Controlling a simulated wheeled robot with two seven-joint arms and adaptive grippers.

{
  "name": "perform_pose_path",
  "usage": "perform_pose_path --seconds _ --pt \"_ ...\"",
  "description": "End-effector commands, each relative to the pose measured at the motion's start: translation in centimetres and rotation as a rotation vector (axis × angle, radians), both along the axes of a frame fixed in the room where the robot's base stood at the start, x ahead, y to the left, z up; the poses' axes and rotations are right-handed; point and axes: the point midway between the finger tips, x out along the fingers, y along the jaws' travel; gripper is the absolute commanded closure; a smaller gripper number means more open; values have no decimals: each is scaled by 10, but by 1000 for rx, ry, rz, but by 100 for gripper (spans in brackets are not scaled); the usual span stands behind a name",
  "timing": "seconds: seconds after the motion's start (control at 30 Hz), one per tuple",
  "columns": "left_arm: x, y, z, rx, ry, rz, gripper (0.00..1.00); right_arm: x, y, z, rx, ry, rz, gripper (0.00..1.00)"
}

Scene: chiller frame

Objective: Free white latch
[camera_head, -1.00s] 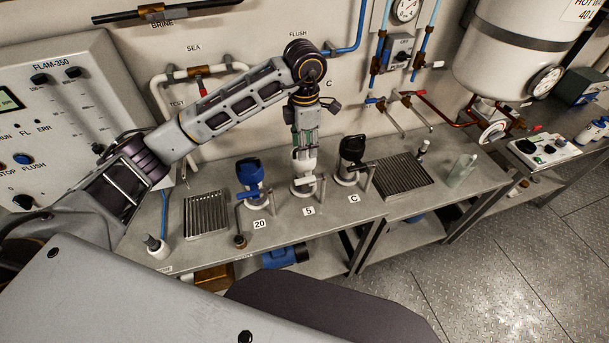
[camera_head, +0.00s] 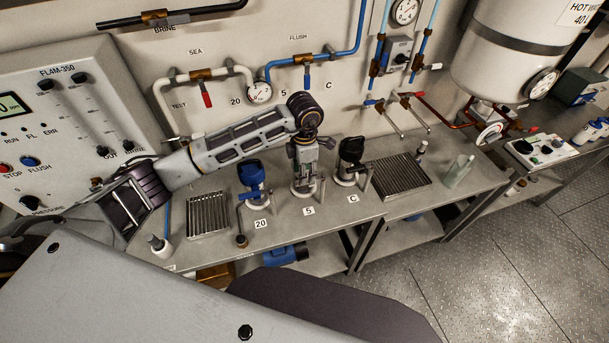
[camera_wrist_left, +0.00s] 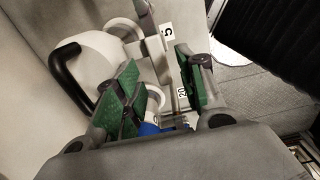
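The white filter unit stands on the bench at label 5, between the blue unit (camera_head: 251,174) and the black unit (camera_head: 352,152). In the head view my left gripper (camera_head: 305,172) covers most of it; its pale base (camera_head: 303,191) shows below. The left wrist view shows the white body (camera_wrist_left: 92,62) with a black handle (camera_wrist_left: 62,75) at the left. There my left gripper (camera_wrist_left: 157,62) is open, its green pads apart. A grey upright bar (camera_wrist_left: 170,68) shows between the pads; I cannot tell whether they touch it. The right gripper is out of view.
Ribbed metal trays lie left (camera_head: 208,214) and right (camera_head: 401,175) of the units. Pipes and a gauge (camera_head: 259,92) are on the wall behind. A clear beaker (camera_head: 459,170) stands at the right.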

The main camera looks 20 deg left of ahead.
Motion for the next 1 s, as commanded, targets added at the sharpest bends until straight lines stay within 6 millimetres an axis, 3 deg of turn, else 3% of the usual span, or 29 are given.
perform_pose_path --seconds 0.3,0.67,1.0 --pt "0 -1 -26 -1 2 -1 61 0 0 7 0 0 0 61" --pt "0 0 -30 0 0 -1 61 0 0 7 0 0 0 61" --pt "0 0 -30 0 0 -1 100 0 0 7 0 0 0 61"
